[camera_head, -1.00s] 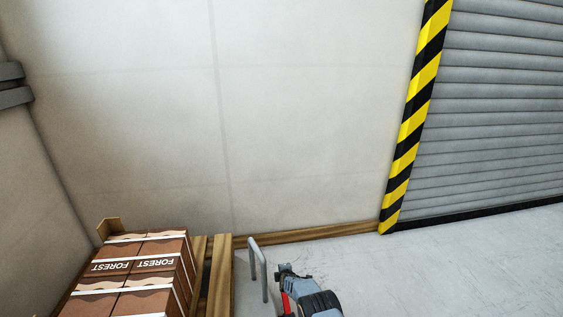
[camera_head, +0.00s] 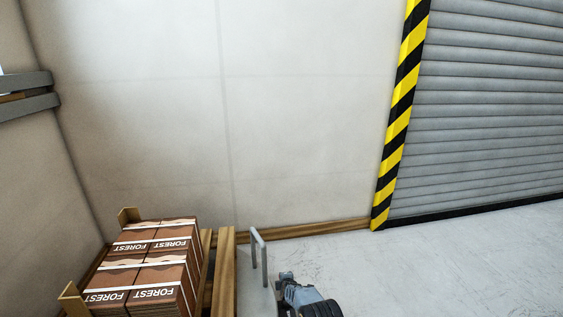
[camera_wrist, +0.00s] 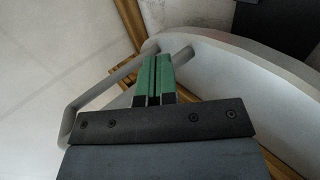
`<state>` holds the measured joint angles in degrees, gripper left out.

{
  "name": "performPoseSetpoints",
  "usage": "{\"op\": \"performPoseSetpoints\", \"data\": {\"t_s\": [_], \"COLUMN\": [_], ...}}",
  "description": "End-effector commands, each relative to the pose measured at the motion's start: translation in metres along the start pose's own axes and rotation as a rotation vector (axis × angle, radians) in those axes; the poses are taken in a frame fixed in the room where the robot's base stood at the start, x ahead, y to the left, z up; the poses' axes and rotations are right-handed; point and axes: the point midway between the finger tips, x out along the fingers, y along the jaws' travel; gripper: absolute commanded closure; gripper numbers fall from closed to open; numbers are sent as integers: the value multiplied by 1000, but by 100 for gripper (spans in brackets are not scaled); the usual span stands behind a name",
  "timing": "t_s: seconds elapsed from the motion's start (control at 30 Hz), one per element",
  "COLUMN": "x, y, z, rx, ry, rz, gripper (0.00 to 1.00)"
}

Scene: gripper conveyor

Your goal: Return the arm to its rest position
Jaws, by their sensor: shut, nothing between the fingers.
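My arm (camera_head: 308,300) shows at the bottom edge of the head view, right of the grey metal hoop; its gripper end cannot be made out there. In the wrist view my gripper (camera_wrist: 153,78) has its two green fingers together with nothing between them. A grey metal bar (camera_wrist: 95,97) runs behind and to the left of the fingers. A pale curved surface passes behind the fingertips and to their right; I cannot tell whether the fingers touch it.
Brown boxes marked FOREST (camera_head: 150,262) are stacked on a wooden pallet (camera_head: 226,275) at the lower left. The grey metal hoop (camera_head: 262,258) stands beside it. A yellow-black striped post (camera_head: 397,125) edges a grey roller shutter (camera_head: 490,110). Floor (camera_head: 440,260) at right is clear.

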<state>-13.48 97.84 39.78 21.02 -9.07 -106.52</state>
Motion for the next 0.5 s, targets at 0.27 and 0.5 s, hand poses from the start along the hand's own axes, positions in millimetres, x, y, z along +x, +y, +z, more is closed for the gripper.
{"op": "performPoseSetpoints", "data": {"t_s": [0.27, 0.5], "x": [-33, -85], "y": [58, 132], "z": [-8, 1], "rx": [82, 214], "ry": [19, 23], "rz": [-27, -69], "gripper": [100, 100]}}
